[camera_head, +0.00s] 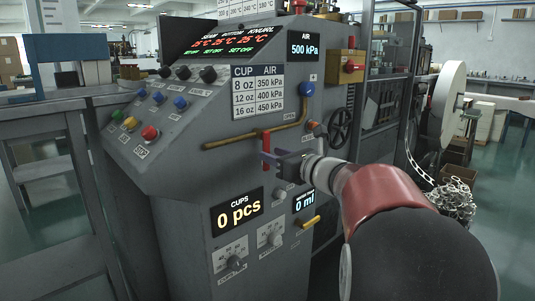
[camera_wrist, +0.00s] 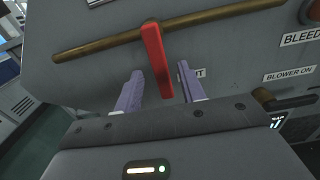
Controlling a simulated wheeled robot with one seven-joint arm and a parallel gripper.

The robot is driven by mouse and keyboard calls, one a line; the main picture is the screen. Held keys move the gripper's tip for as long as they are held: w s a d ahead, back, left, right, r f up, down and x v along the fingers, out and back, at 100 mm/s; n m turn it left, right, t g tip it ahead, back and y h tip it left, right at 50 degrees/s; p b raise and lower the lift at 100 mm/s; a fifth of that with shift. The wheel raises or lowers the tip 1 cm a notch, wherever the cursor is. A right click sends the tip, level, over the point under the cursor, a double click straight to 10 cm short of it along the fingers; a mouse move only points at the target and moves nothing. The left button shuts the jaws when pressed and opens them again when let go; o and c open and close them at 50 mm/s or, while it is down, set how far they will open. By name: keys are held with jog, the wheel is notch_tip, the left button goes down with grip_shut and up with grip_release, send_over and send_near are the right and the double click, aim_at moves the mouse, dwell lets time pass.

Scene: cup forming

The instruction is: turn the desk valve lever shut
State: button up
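The red valve lever (camera_head: 266,140) is on a brass pipe (camera_head: 228,141) on the sloping front of the grey machine. It hangs down across the pipe. In the wrist view the lever (camera_wrist: 156,55) reaches down from the pipe (camera_wrist: 100,44) into the gap between my two purple-grey fingers. My gripper (camera_wrist: 160,76) is open, with the left finger apart from the lever and the right finger nearer, also with a gap. In the head view my gripper (camera_head: 268,157) comes in from the right at the lever's lower part. The lever's lower tip is partly hidden there.
A yellow-handled tap (camera_head: 310,222) is below my gripper. Colored push buttons (camera_head: 150,133) are on the left. In the wrist view a brass-ended black knob (camera_wrist: 265,96) is at right.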

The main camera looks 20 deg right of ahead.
jog(key=v, duration=0.4)
jog(key=shift+s, duration=0.15)
jog(key=s+a+f+n+g+p, duration=0.1)
jog(key=s+a+f+n+g, duration=0.15)
jog(key=a+n, duration=0.2)
jog(key=s+a+f+n+g+y, duration=0.1)
jog(key=s+a+f+n+g, duration=0.1)
jog(key=s+a+n+g, duration=0.3)
jog(key=s+a+f+n+p, duration=0.1)
jog(key=s+a+f+n, duration=0.1)
jog(key=s+a+n, duration=0.3)
jog(key=s+f+n+g+h+p, duration=0.1)
jog(key=s+f+n+g+h, duration=0.1)
jog(key=s+n, duration=0.5)
jog(key=s+a+f+n+g+h+p, duration=0.1)
jog(key=s+f+n+h, duration=0.4)
jog(key=n, duration=0.5)
jog(key=shift+s+f+n+g, duration=0.4)
jog(key=shift+s+f, duration=0.3)
jog(key=shift+s, duration=0.25)
